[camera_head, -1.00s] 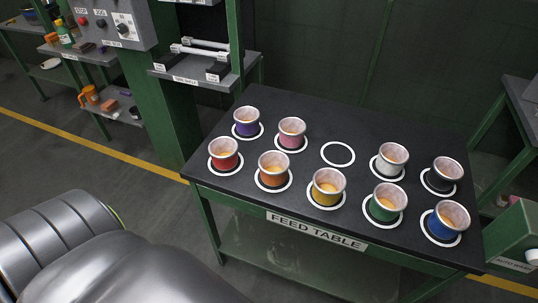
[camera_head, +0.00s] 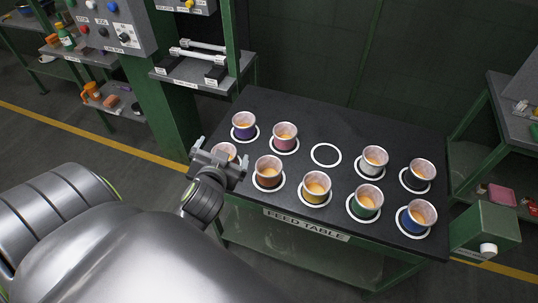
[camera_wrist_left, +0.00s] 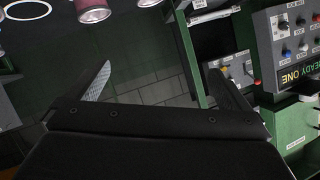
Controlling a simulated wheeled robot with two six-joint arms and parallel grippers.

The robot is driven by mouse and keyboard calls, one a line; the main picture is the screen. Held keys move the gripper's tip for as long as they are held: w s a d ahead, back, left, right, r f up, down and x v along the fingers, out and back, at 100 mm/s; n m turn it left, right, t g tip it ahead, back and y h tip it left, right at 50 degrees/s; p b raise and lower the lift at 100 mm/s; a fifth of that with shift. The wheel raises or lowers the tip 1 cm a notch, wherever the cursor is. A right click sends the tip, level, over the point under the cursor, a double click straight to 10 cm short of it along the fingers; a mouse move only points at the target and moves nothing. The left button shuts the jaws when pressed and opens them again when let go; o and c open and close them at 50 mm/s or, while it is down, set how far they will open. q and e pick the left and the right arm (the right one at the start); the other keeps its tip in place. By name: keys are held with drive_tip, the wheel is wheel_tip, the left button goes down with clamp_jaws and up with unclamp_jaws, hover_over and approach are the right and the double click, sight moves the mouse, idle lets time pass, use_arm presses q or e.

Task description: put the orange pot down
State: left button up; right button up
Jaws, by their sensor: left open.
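The orange pot (camera_head: 268,172) stands upright on a white ring in the front row of the black feed table (camera_head: 325,203), between the red and yellow pots. My left gripper (camera_head: 221,151) is open and empty, left of the orange pot and apart from it. It partly hides the red pot (camera_head: 226,153) in the head view. The left wrist view shows its two spread fingers (camera_wrist_left: 165,85) with nothing between them. My right gripper is not in view.
Purple (camera_head: 244,126), pink (camera_head: 285,137), yellow (camera_head: 316,188), green (camera_head: 365,201), white (camera_head: 373,160), black (camera_head: 419,174) and blue (camera_head: 417,215) pots stand on the table. One ring (camera_head: 326,155) in the back row is empty. A control panel (camera_head: 112,27) stands at the upper left.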

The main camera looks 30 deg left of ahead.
use_arm(q)
drive_tip(key=w+d+r+m+t+h, duration=0.3)
drive_tip(key=w+d+r+m+t, duration=0.25)
drive_tip(key=w+r+t, duration=0.55)
drive_tip(key=w+d+m+g+h, duration=0.2)
drive_tip(key=d+m+g+h, duration=0.2)
drive_tip(key=d+m+h, duration=0.3)
drive_tip(key=w+d+m+g+h, duration=0.3)
drive_tip(key=d+m+h, duration=0.3)
drive_tip(key=m+h, duration=0.35)
drive_tip(key=g+y, duration=1.3)
drive_tip(key=g, duration=0.3)
hover_over(269, 171)
drive_tip(key=s, duration=0.1)
wheel_tip(269, 171, down, 15)
drive_tip(key=shift+n+h, duration=0.25)
drive_tip(key=shift+n, duration=0.15)
drive_tip(key=f+b, duration=0.8)
drive_tip(key=d+f+b, duration=0.1)
drive_tip(key=f+b, duration=0.3)
drive_tip(key=b, duration=0.1)
drive_tip(key=shift+s+f, duration=0.25)
drive_tip(key=shift+f, duration=0.15)
drive_tip(key=f, duration=0.3)
drive_tip(key=shift+s+d, duration=0.15)
drive_tip(key=shift+s, duration=0.1)
drive_tip(key=shift+f, duration=0.6)
